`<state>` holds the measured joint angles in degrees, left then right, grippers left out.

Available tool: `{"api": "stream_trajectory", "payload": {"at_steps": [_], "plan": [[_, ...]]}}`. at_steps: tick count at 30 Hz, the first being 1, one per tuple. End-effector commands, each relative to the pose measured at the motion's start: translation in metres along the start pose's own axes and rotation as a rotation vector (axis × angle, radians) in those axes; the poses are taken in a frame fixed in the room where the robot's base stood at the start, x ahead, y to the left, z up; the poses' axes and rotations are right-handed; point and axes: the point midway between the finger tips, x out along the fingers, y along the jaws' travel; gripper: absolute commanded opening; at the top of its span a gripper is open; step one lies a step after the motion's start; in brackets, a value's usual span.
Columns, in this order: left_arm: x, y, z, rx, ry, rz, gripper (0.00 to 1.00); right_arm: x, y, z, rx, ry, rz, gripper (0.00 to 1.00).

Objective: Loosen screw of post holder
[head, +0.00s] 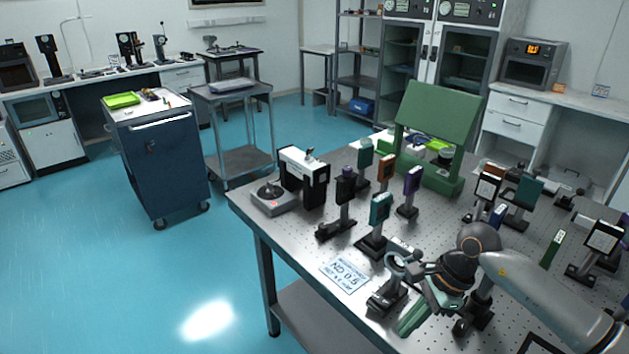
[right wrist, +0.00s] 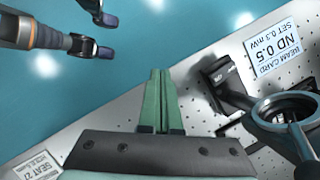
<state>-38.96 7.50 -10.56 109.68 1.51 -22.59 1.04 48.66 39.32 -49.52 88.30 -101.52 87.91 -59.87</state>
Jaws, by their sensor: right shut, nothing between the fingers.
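A dark ring mount (head: 396,264) stands on a post holder with a black base (head: 385,300) near the table's front edge. In the right wrist view the ring (right wrist: 287,108) is at the right, and a black base part (right wrist: 222,80) lies beside it. My right gripper (head: 412,320) has green fingers; they are shut and empty, just right of that base in the head view. The fingers (right wrist: 158,85) lie together, apart from the ring. The screw cannot be made out clearly. Dark arm parts (right wrist: 78,45) at top left of the right wrist view may belong to my left arm.
A beam card (head: 345,277) reading ND 0.5 lies on the perforated table (head: 290,240). Posts with a teal mount (head: 380,208) and a purple mount (head: 411,180) stand behind. More mounts crowd the right side.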

Motion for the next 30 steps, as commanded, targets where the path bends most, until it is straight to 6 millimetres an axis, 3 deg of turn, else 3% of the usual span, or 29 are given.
{"api": "stream_trajectory", "payload": {"at_steps": [1,4,7,11,17,30], "plan": [[-0.001,0.000,-0.001,0.000,0.000,0.000,0.63,-0.020,-0.007,-0.021,-0.027,0.102,-0.009,0.00],[-0.002,0.000,-0.002,0.000,0.000,0.000,0.63,-0.048,-0.012,-0.053,-0.058,0.254,-0.005,0.00],[-0.002,0.000,-0.003,0.000,0.000,0.000,0.63,-0.067,-0.014,-0.072,-0.069,0.346,0.002,0.00],[-0.002,0.000,-0.002,0.000,0.000,0.000,0.63,-0.076,-0.015,-0.083,-0.073,0.396,0.008,0.00],[0.004,-0.001,0.004,0.000,0.001,-0.001,0.63,-0.065,-0.015,-0.088,-0.073,0.399,0.010,0.00],[0.029,-0.003,0.031,0.000,0.001,-0.001,0.63,-0.016,-0.015,-0.108,-0.072,0.397,0.008,0.00]]}}
